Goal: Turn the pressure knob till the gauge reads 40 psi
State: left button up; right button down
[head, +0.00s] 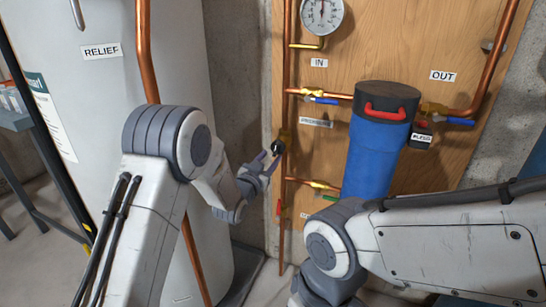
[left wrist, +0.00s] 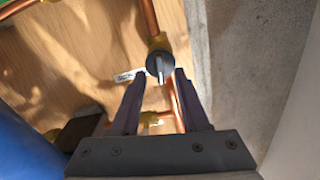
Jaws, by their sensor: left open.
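The pressure knob (head: 278,147) is a small dark knob on a brass fitting on the left vertical copper pipe. In the left wrist view, the knob (left wrist: 159,66) faces me with a light line on its front. My left gripper (head: 268,160) is open at the knob. In the left wrist view, its fingertips (left wrist: 159,74) lie on either side of the knob, with no clear contact. The round white gauge (head: 322,14) is cut by the top edge in the head view; its needle points about straight up, but its numbers are too small to read. My right gripper is out of view.
A blue filter housing (head: 372,158) with a red-handled dark cap stands right of the knob. Valves with blue handles (head: 322,99), a green-handled valve (head: 322,187) and copper pipes are close by on the wooden panel (head: 405,50). A white tank (head: 165,60) stands left.

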aim_at(277, 148)
pick_arm(q)
jog(key=shift+x, duration=1.4)
grip_shut()
